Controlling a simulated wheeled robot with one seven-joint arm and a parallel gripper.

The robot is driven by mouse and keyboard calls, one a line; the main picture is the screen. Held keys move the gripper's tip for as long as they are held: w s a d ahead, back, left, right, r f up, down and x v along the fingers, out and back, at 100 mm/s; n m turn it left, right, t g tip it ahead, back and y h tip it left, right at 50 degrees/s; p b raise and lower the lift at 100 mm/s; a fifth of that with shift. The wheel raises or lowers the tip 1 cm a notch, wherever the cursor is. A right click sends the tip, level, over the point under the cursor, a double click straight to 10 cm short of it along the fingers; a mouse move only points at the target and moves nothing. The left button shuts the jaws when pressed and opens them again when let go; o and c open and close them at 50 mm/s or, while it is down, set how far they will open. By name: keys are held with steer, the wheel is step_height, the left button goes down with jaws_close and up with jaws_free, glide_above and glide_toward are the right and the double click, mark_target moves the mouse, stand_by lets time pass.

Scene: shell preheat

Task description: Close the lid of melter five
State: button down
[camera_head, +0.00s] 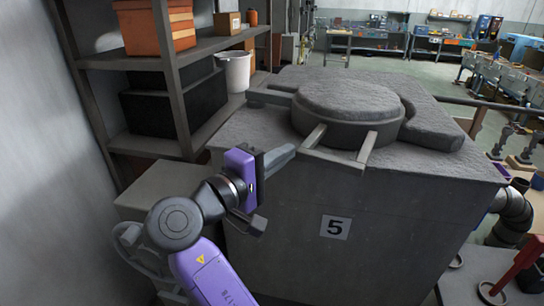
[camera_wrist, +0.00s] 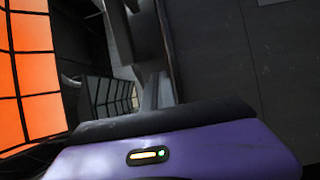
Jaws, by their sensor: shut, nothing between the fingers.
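Melter five (camera_head: 300,215) is a large grey block with a "5" plate (camera_head: 335,227) on its front face. Its round, thick grey lid (camera_head: 350,95) lies flat on top and appears to sit over the round mouth, which I cannot see. Two pale bars (camera_head: 367,148) stick out from below the lid toward the front edge. My gripper (camera_head: 288,152) is shut and empty at the melter's front left top edge, left of the bars. I cannot tell whether it touches the melter. The wrist view shows its finger (camera_wrist: 150,95) pointing away; the lid is not recognisable there.
A dark shelf rack (camera_head: 185,85) with an orange crate (camera_head: 155,28) and a white bucket (camera_head: 236,70) stands close on the left. A pipe (camera_head: 512,212) is at the melter's right side. Workbenches (camera_head: 370,42) are far behind.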

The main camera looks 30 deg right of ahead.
mark_target(317, 137)
steer(key=p+x, duration=0.2)
steer(key=x, duration=0.6)
steer(key=shift+s+d+p, duration=0.1)
steer(key=shift+d+p, duration=0.25)
steer(key=shift+d, duration=1.1)
steer(key=shift+a, duration=0.1)
